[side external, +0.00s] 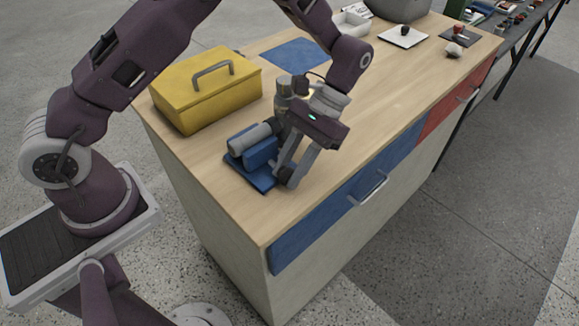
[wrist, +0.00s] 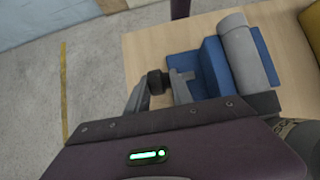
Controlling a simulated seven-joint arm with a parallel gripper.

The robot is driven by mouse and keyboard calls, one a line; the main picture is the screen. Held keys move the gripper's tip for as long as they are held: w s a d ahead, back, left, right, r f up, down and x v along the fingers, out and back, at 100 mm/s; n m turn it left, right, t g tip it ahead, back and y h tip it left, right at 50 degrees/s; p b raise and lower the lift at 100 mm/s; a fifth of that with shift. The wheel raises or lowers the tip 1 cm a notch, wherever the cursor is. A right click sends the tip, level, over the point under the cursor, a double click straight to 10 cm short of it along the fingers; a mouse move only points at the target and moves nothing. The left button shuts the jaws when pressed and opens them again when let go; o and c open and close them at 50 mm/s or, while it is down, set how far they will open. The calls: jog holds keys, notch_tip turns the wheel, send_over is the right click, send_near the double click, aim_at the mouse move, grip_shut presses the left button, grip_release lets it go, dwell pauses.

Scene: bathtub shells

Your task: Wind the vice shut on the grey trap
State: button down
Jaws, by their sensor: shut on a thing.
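The blue vice (side external: 262,180) sits on the wooden bench top near its front left edge. The grey trap (side external: 250,137), a thick grey cylinder, lies at the vice's blue jaws; it also shows in the wrist view (wrist: 246,52). Whether both jaws touch it, I cannot tell. My gripper (side external: 287,175) is low at the near side of the vice, with its fingers shut on the dark vice knob (wrist: 157,82). The vice's near jaw (wrist: 213,62) stands between the knob and the trap. My fingers partly hide the knob in the side view.
A yellow toolbox (side external: 205,92) stands behind the vice. A brass and grey piece (side external: 282,92) stands close to my wrist. The bench's front edge is close to my gripper.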

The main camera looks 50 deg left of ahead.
jog(key=shift+d, duration=0.45)
jog(key=c, duration=1.3)
grip_release()
jog(key=shift+a, duration=0.1)
jog(key=v, duration=0.7)
jog(key=shift+a+r, duration=0.1)
jog(key=shift+r, duration=0.1)
